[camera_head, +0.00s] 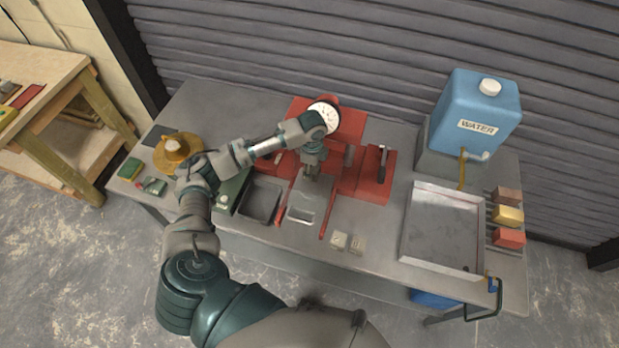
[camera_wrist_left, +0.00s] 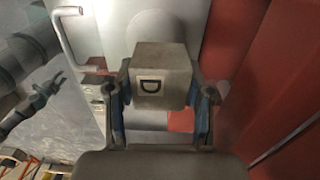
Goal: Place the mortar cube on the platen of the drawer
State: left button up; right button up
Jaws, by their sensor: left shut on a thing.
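My left gripper (camera_head: 311,176) is over the open drawer (camera_head: 302,213) of the red press. In the left wrist view my left gripper (camera_wrist_left: 160,95) is shut on a grey mortar cube (camera_wrist_left: 163,72) with a dark D mark on its face. The fingers hold it from both sides. Beyond the cube, a pale rounded shape that looks like the platen (camera_wrist_left: 155,22) is partly hidden by it. I cannot tell whether the cube touches it. The drawer handle (camera_wrist_left: 73,40) shows at left. A dark arm at left seems to be my right one; its gripper (camera_wrist_left: 48,90) is small.
Two more pale cubes (camera_head: 347,242) stand on the bench in front of the press. The red press (camera_head: 365,177) with a dial gauge (camera_head: 323,118) rises behind the drawer. A metal tray (camera_head: 440,230) and a blue water tank (camera_head: 473,115) are at right.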

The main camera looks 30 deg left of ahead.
aim_at(312, 186)
pick_arm(q)
jog(key=f, duration=0.1)
jog(key=d+f, duration=0.1)
jog(key=shift+d+f, duration=0.1)
jog(key=shift+f, duration=0.6)
jog(key=f, duration=0.2)
jog(key=shift+a+f+p, duration=0.3)
jog(key=shift+a+f, duration=0.2)
jog(key=shift+f, duration=0.05)
jog(key=shift+a, duration=0.15)
jog(key=o, duration=1)
jog(key=shift+a+f, duration=0.1)
jog(key=shift+o, duration=0.5)
jog(key=shift+d, duration=0.45)
jog(key=shift+d+r, duration=0.1)
jog(key=shift+r, duration=0.35)
jog(key=r, duration=0.3)
jog(key=r+b, duration=0.1)
jog(key=r, duration=0.6)
jog(key=shift+a+r, duration=0.25)
jog(key=shift+a, duration=0.15)
jog(key=shift+d+r, duration=0.15)
jog(key=shift+r, duration=0.25)
jog(key=shift+d, duration=0.1)
pick_arm(e)
jog(key=shift+d+f, duration=0.4)
jog(key=shift+d, duration=0.2)
